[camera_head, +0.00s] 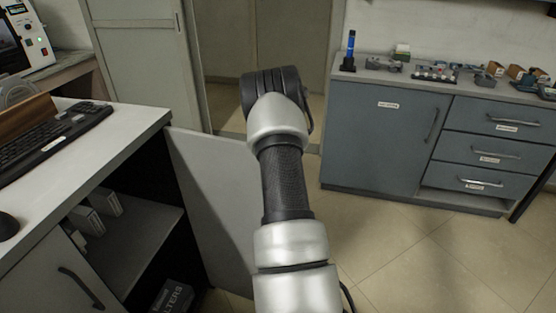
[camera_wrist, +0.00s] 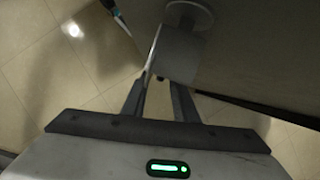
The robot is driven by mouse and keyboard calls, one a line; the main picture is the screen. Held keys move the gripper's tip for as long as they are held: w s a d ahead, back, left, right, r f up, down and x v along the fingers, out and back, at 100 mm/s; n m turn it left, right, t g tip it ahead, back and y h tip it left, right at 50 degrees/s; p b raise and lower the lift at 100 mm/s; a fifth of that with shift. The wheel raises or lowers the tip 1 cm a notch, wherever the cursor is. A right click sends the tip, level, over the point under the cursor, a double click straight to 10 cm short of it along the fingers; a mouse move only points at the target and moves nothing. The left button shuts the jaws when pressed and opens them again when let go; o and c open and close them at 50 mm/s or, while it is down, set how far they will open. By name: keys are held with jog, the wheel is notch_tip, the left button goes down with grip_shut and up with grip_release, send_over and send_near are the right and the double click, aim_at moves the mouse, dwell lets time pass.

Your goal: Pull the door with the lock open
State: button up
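The door (camera_head: 212,190) of the left cabinet is a plain grey panel. In the head view it stands swung out from the dark cabinet opening, partly hidden behind my arm. In the wrist view the door (camera_wrist: 255,50) fills the upper right. A grey block, seemingly the lock (camera_wrist: 182,58), with a round disc above it, sits at the door's edge. My gripper (camera_wrist: 162,78) is at this block, with its two fingers apart below it. The right fingertip is hidden by the block, so I cannot tell whether the fingers press on anything. My gripper is hidden in the head view.
The left cabinet holds white binders (camera_head: 88,222) and a dark box (camera_head: 172,297). A keyboard (camera_head: 52,140) lies on its top (camera_head: 118,125). A blue-grey drawer cabinet (camera_head: 375,145) stands at the right. Tiled floor (camera_head: 400,250) is free in front of it.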

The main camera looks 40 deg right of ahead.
jog(key=p+v, duration=0.2)
jog(key=v, duration=1.2)
jog(key=shift+s+a+r, duration=0.1)
jog(key=shift+r, duration=0.05)
jog(key=s+a+r+n+t+h, duration=0.3)
jog(key=a+r+n+t, duration=0.15)
jog(key=a+r, duration=1.55)
jog(key=s+a+f+n+t, duration=0.2)
jog(key=s+a+n+t, duration=0.3)
jog(key=s+a, duration=1.15)
notch_tip(320, 180, up, 16)
jog(key=p, duration=1.6)
jog(key=shift+s+f+g+h, duration=0.2)
jog(key=shift+s+g+h, duration=0.1)
jog(key=shift+s+g, duration=0.2)
